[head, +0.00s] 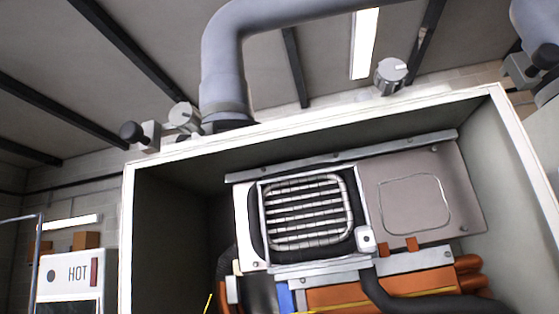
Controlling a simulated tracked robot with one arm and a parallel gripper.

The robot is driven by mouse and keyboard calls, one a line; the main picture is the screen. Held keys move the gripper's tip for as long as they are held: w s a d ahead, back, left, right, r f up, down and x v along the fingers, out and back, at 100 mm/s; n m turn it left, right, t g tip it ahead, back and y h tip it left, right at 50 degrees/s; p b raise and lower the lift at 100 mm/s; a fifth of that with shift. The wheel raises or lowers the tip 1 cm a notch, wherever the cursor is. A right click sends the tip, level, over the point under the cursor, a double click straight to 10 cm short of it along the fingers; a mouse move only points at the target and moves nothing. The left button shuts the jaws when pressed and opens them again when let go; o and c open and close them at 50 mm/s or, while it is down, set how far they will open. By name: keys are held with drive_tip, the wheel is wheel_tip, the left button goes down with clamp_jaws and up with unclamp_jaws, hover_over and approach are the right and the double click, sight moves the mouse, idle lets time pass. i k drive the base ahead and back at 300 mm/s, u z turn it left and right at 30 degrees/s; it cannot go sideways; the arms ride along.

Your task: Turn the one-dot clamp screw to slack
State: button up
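A dark round knob on a light block (131,131) sits at the top left of the open heater cabinet, beside a grey round fitting (183,115). A similar dark knob (545,57) shows at the upper right, by another grey pipe that the picture edge cuts off. A grey round dial with a pale mark (391,72) stands above the cabinet's top edge. I see no dots on any of them, so I cannot tell which is the one-dot clamp screw. My gripper is not in view.
A large grey bent pipe (224,75) rises from the cabinet top. The open cabinet (180,200) holds a grille (306,212), a grey plate (420,195) and orange pipes (370,292). A white unit marked HOT (68,273) stands at left. Free air shows between the unit and cabinet.

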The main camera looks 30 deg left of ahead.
sight(184, 118)
drive_tip(key=z, duration=0.25)
drive_tip(key=k, duration=1.3)
drive_tip(key=u, duration=1.1)
drive_tip(key=i, duration=1)
drive_tip(key=z, duration=0.1)
